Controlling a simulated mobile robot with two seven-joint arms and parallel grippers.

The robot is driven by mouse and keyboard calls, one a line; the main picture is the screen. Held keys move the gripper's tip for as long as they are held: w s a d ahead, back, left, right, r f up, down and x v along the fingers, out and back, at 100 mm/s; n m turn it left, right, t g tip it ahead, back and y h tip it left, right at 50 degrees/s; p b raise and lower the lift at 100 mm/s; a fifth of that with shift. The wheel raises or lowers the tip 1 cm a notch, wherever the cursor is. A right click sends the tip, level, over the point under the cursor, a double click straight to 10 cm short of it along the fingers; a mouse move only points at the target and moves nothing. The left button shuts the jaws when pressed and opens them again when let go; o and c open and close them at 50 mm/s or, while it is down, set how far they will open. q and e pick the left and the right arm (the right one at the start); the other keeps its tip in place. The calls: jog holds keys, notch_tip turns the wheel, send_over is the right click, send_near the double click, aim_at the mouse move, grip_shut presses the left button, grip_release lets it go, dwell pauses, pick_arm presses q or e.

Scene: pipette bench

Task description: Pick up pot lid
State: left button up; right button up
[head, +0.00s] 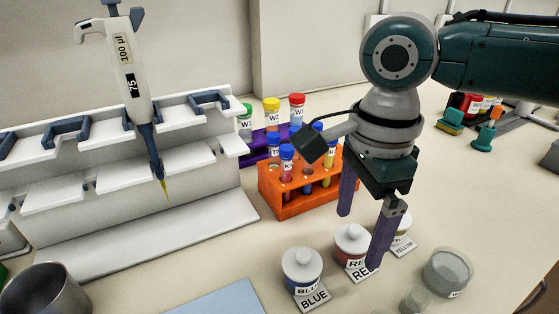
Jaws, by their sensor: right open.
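Small pots with white knobbed lids stand at the front. The blue pot's lid (302,261) sits on its pot beside a BLUE card. The red pot's lid (351,236) sits on its pot beside a RED card. The yellow pot (403,231) is partly hidden behind a finger of my right gripper. My right gripper (359,239) is open and points down, with its two purple fingers around the red pot's lid in the picture. Nothing shows held between them; I cannot tell whether they touch the pot. My left gripper is not in view.
An orange tube rack (290,208) stands behind the pots. A pipette (135,85) hangs on a white stand (140,225) at left. A grey cup (45,292), a blue mat (218,302) and a clear round container (447,272) are near the front.

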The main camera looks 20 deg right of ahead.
jog(key=c, duration=1.4)
